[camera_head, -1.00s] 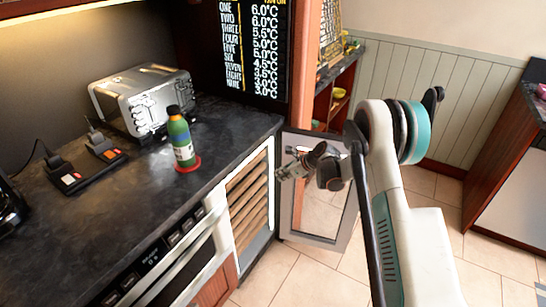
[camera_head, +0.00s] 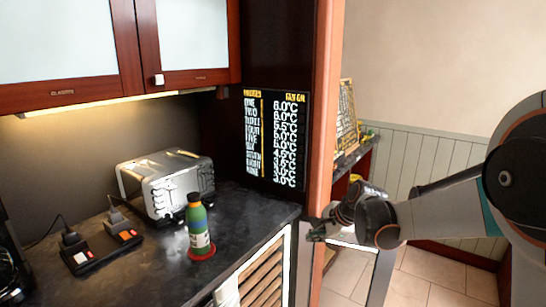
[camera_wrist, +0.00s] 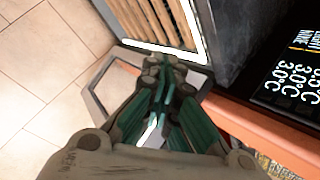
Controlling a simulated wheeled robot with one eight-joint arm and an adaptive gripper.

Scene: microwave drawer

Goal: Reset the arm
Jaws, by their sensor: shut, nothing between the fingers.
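My gripper (camera_head: 318,230) is at the right of the head view, in front of the wooden post at the counter's end. Its fingers are together and hold nothing. In the wrist view my gripper (camera_wrist: 168,68) points toward an open, framed glass door (camera_wrist: 105,85) and the slatted front (camera_wrist: 150,15) of a cabinet. In the head view the open door (camera_head: 352,270) stands below and behind my arm, partly hidden by it.
Upper cabinets (camera_head: 188,40) hang above. Open tiled floor (camera_head: 440,275) lies at right.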

